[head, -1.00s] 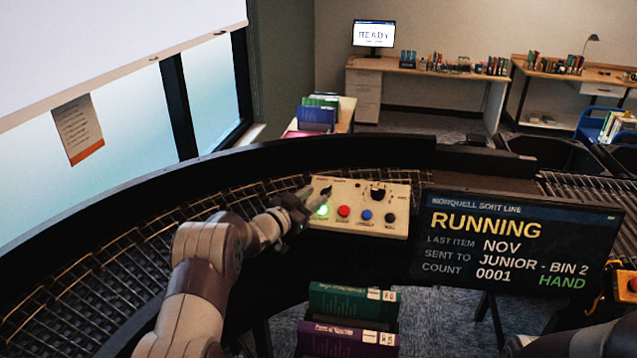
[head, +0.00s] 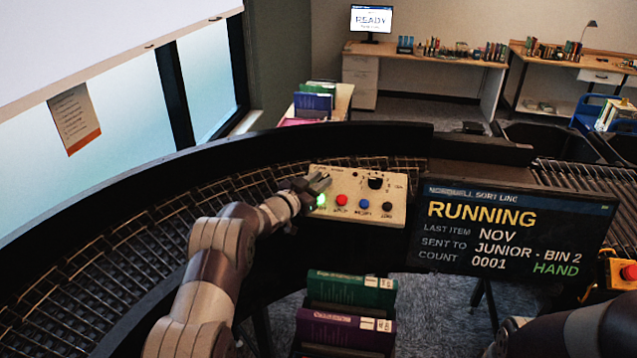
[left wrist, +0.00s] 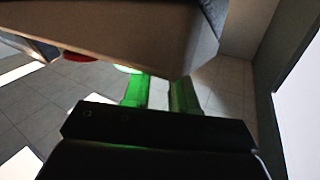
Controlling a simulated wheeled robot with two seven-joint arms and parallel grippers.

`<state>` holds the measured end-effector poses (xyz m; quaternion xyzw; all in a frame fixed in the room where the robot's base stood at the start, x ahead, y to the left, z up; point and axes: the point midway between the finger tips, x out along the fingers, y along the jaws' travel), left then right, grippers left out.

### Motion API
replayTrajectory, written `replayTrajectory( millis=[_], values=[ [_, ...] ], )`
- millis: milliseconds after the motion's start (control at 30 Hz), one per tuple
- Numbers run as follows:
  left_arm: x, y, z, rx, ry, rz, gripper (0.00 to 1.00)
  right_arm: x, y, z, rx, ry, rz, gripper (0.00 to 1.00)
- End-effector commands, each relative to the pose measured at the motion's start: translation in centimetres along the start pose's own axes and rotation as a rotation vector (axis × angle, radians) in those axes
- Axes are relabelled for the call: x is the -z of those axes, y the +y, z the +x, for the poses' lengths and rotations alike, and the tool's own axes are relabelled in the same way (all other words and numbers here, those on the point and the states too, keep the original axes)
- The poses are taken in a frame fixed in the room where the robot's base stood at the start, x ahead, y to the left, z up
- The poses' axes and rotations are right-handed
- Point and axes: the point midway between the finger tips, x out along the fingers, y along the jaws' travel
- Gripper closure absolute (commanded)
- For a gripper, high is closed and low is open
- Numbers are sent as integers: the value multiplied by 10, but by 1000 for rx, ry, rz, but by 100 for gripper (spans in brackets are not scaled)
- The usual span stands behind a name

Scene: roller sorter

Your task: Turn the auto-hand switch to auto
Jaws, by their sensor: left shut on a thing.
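A cream control panel (head: 340,214) stands at the conveyor's inner edge in the head view. It has a lit green button (head: 320,200), a red, a blue and a black button, and a large black knob (head: 376,183) at upper right. My left gripper (head: 319,183) is at the panel's upper left corner, shut on the small black switch there, which its fingers hide. In the left wrist view its fingers (left wrist: 161,94) glow green beside the panel (left wrist: 150,35); the switch is not visible there. The labels are too small to read. My right gripper is out of view.
A screen (head: 510,235) right of the panel reads RUNNING and HAND. Green and purple books (head: 348,315) stand below the panel. A red stop button (head: 628,271) is at far right. The curved roller conveyor (head: 100,270) runs behind my left arm.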

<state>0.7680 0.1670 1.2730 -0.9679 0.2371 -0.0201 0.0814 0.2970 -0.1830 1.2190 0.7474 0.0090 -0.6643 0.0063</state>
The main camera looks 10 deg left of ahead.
Motion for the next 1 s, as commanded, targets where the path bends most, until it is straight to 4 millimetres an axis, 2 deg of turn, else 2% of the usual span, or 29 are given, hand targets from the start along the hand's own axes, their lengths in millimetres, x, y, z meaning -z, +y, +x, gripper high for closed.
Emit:
replayTrajectory(
  millis=[267,500,633,767,1000],
  values=[
    [-9,6,0,117,4,-37,100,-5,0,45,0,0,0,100],
    [-13,12,2,314,6,-100,100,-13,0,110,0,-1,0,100],
    [-8,14,3,430,5,-139,100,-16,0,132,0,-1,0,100],
    [0,15,5,545,2,-176,100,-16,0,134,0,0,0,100],
    [10,17,8,741,-3,-236,100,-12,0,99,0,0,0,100]
  ],
)
